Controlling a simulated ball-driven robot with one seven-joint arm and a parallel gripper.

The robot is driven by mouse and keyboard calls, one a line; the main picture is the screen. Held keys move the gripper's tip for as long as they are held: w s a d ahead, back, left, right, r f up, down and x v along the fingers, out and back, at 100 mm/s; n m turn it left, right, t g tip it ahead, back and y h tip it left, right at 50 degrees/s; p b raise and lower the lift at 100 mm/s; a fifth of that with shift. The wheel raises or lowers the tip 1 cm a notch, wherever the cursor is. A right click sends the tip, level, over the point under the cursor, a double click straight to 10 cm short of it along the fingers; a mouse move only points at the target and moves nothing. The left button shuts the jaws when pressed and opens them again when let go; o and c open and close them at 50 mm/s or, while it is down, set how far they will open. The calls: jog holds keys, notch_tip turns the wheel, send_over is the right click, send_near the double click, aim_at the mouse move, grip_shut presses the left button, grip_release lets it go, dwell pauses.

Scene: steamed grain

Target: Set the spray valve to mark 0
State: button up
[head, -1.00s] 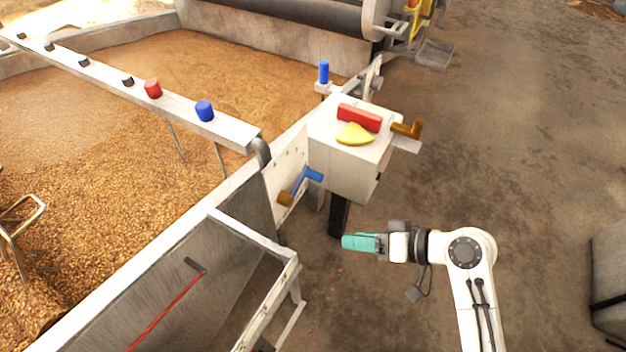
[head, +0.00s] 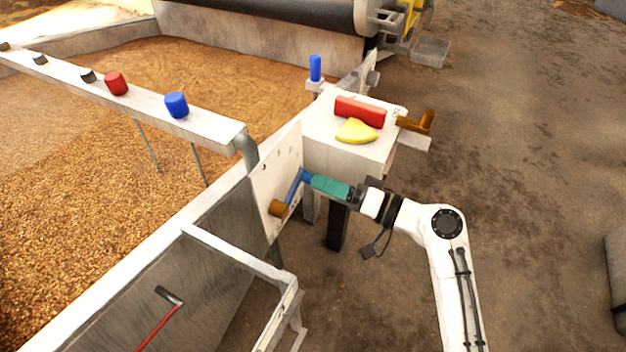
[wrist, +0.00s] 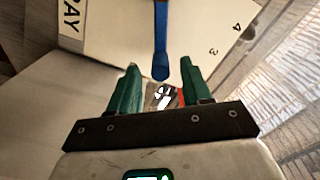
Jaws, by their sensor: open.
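The spray valve is a pale plate (head: 268,180) on the trough's side with a brown hub and a blue lever (head: 294,188). In the head view the lever slants up and right from the hub. My gripper (head: 314,181), with green fingers, is at the lever's outer end. In the wrist view my gripper (wrist: 159,68) is open, with the end of the blue lever (wrist: 161,50) between the fingertips; contact cannot be told.
A white box (head: 340,150) beside the plate carries a red block (head: 360,111), a yellow wedge (head: 356,131) and a brown handle (head: 418,122). A metal frame (head: 240,260) stands in front of the trough.

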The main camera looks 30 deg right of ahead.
jog(key=shift+x, duration=1.8)
jog(key=shift+c, duration=0.4)
grip_shut()
